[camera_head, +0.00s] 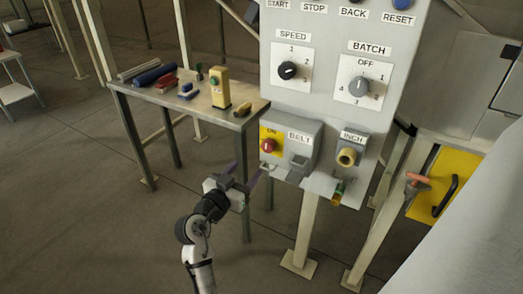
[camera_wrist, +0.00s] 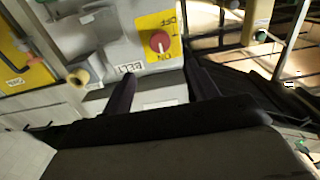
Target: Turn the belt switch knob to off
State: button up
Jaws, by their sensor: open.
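The belt switch is a red round knob (camera_head: 268,146) on a yellow plate, on the left of a grey box labelled BELT at the panel's lower left. In the wrist view the knob (camera_wrist: 160,42) appears upside down, with ON below it and OFF above it. A small pale mark on the knob seems to lie towards ON, but it is too small to be sure. My gripper (camera_head: 243,172) is open and empty, below and in front of the knob. In the wrist view my gripper (camera_wrist: 160,88) has its dark fingers spread, with the knob beyond the gap, untouched.
The control panel (camera_head: 325,100) carries speed and batch dials. The INCH button (camera_head: 347,157) and a green-and-brass fitting (camera_head: 340,190) stick out to the right. A metal table (camera_head: 150,95) with several small items stands close on the left. Floor in front is clear.

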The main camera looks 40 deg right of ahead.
aim_at(266, 147)
jog(key=p+x, duration=0.1)
jog(key=x, duration=0.4)
jog(key=p+x, duration=0.2)
jog(key=x, duration=0.4)
jog(key=shift+r, duration=0.25)
jog(key=shift+w+d+f, duration=0.15)
jog(key=shift+w+d, duration=0.15)
jog(key=shift+d, duration=0.25)
jog(key=c, duration=1)
